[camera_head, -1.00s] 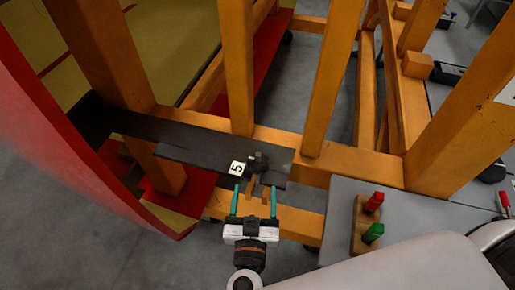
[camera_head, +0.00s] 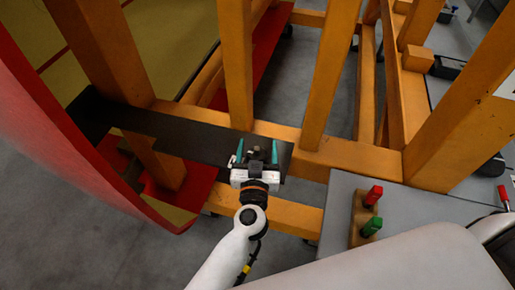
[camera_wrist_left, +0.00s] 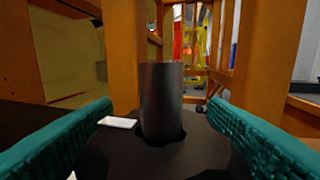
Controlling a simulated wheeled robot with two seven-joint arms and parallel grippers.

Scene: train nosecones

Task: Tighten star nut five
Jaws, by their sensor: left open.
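My left gripper (camera_head: 257,153) is open over the end of a black bar (camera_head: 180,137), its teal fingers pointing away from me. In the left wrist view, a dark upright cylinder (camera_wrist_left: 161,100) rises from a dark round part, likely star nut five (camera_wrist_left: 120,158), between the two spread fingers (camera_wrist_left: 158,140). The fingers appear apart from the cylinder. In the head view the nut is mostly hidden by the gripper. Only a sliver of the white number label (camera_head: 231,161) shows left of the gripper; a white patch (camera_wrist_left: 118,122) shows in the wrist view. My right gripper is not in view.
Orange frame posts (camera_head: 236,65) stand just behind the bar. A red curved nosecone shell (camera_head: 75,150) is at left. At right, a grey table (camera_head: 430,215) holds a wooden block with a red handle (camera_head: 373,195) and a green one (camera_head: 371,227).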

